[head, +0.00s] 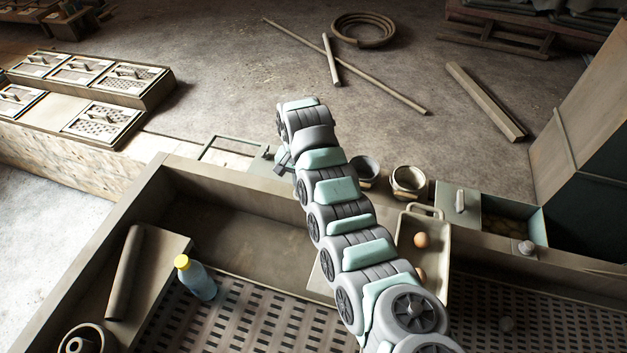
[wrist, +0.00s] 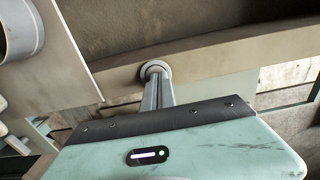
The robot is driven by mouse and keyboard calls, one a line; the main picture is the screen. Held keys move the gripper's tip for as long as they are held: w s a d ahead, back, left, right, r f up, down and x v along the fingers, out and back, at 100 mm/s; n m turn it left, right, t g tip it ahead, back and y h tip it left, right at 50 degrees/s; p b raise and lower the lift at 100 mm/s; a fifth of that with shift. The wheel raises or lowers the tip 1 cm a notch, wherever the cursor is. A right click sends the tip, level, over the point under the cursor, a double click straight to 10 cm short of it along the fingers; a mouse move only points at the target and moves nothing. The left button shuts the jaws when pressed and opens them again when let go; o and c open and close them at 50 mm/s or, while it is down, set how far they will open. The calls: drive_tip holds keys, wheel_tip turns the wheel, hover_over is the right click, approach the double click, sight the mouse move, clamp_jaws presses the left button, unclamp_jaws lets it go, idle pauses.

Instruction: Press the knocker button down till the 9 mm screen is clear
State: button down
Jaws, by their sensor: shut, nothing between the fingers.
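My gripper (wrist: 156,80) is shut and empty in the wrist view, its fingers side by side. The fingertips are at a round pale grey disc with a ring-like rim (wrist: 155,67) on a beam; it looks like the knocker button. The fingers cover part of it, so I cannot tell whether they touch it or whether it is pressed. In the head view my gripper (head: 283,164) is low by the far rim of the trough, mostly hidden by my arm. Screens with handles (head: 113,118) lie in frames at the left; I cannot tell which is the 9 mm one.
A yellow-capped bottle (head: 196,279) stands in the trough (head: 232,238) at the left. Two pots (head: 408,181) and a tray (head: 437,236) with round brown things are right of my arm. Poles and a coil lie on the floor behind.

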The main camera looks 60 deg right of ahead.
drive_tip(key=shift+s+a+f, duration=0.15)
drive_tip(key=shift+s+f, duration=0.05)
drive_tip(key=shift+f, duration=0.45)
wheel_tip(320, 180, up, 15)
drive_tip(key=shift+w, duration=0.2)
idle(2.1)
